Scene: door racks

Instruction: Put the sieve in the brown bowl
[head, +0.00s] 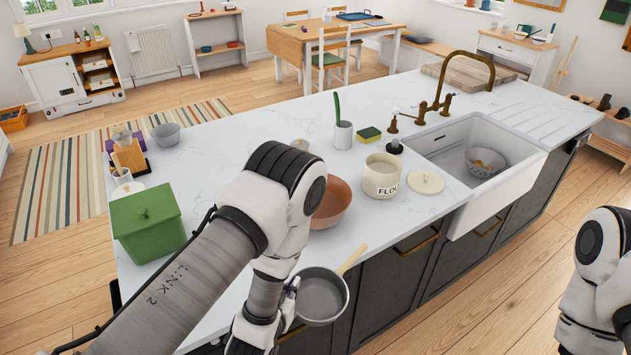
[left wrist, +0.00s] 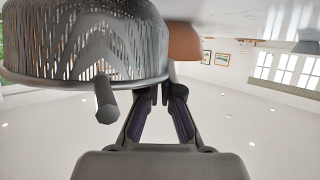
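The sieve (head: 322,297) is a round grey mesh bowl with a pale wooden handle, in front of the counter's near edge. In the left wrist view the sieve (left wrist: 85,40) fills the upper left, with a grey stub sticking out from its rim. My left gripper (head: 290,290) is at the sieve's left rim; in the left wrist view its fingertips (left wrist: 161,92) are close together at the rim, and the sieve hangs in the air. The brown bowl (head: 331,207) sits on the counter beyond, partly hidden by my left arm; it also shows in the left wrist view (left wrist: 184,42). My right gripper is out of view.
On the counter (head: 230,150), a flour canister (head: 382,178) and its lid (head: 425,182) stand right of the bowl. A green box (head: 147,222) is at the left. A colander (head: 488,158) lies in the sink (head: 452,160).

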